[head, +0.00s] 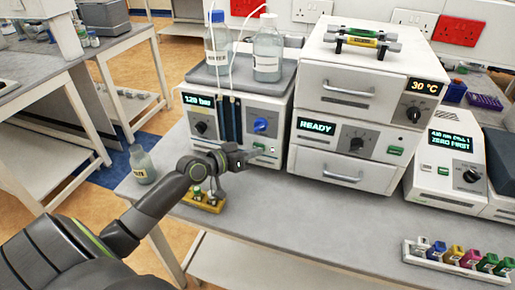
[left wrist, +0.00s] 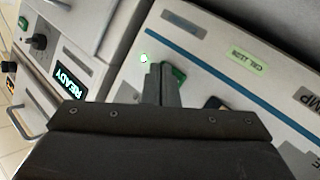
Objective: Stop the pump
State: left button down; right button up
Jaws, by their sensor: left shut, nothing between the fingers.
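The pump (head: 215,135) is the white box at the left of the bench, with a lit display (head: 198,100) that seems to read 120 bar, a black knob (head: 201,127) and a blue knob (head: 262,125). My left gripper (head: 272,159) is shut and empty at the lower right of its front. In the left wrist view the closed fingers (left wrist: 162,72) are at a green button (left wrist: 178,76) and partly hide it. I cannot tell whether they touch it. A green lamp (left wrist: 144,58) glows beside the button. My right gripper is not in view.
Two bottles (head: 268,50) with tubing stand on the pump's top. A stacked white instrument (head: 360,90) reading READY stands close to its right. A loose bottle (head: 142,165) and a small yellow rack (head: 205,203) are near my left arm.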

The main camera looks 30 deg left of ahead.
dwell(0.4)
pick_arm(q)
jog(key=shift+s+d, duration=0.1)
jog(key=shift+s, duration=0.35)
jog(key=s+d+p, duration=0.1)
jog(key=s+p, duration=0.1)
jog(key=s, duration=0.4)
jog(key=shift+d, duration=0.2)
jog(key=shift+w, duration=0.1)
dwell(0.4)
